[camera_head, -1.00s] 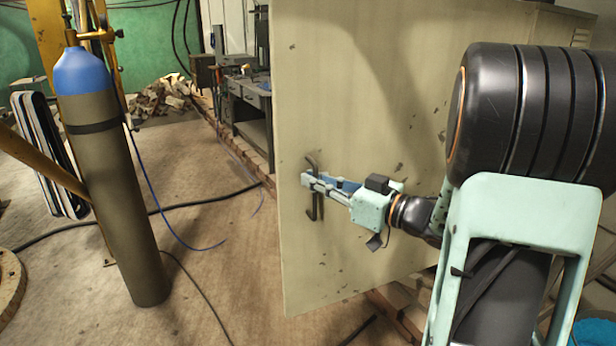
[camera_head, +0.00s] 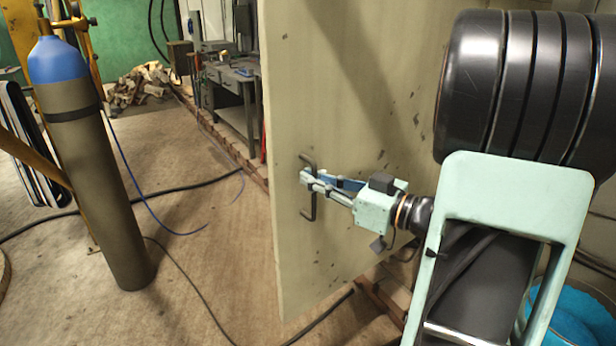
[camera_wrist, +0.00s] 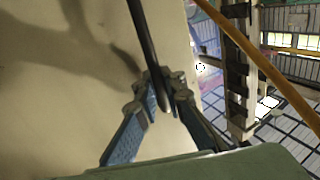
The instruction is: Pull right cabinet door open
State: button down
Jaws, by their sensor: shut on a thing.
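The cabinet door (camera_head: 350,90) is a tall cream panel with chips in its paint, in the middle of the head view. Its dark bar handle (camera_head: 313,212) stands upright near the left edge. My gripper (camera_head: 310,181) is shut on the handle at about its middle, reaching in from the right. In the wrist view, the handle (camera_wrist: 146,35) runs down between the fingertips of my gripper (camera_wrist: 162,82), and the door face (camera_wrist: 60,50) fills the left. The hinge side of the door is hidden behind my arm.
A tall grey gas cylinder with a blue top (camera_head: 105,180) stands at left. Dark hoses and a blue cable (camera_head: 150,210) lie on the floor. A grey workbench (camera_head: 230,85) is behind the door's left edge. Open floor lies between cylinder and door.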

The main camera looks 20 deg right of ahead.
jog(key=shift+s+d, duration=0.1)
jog(key=shift+s, duration=0.05)
jog(key=c, duration=2.1)
grip_release()
jog(key=v, duration=1.2)
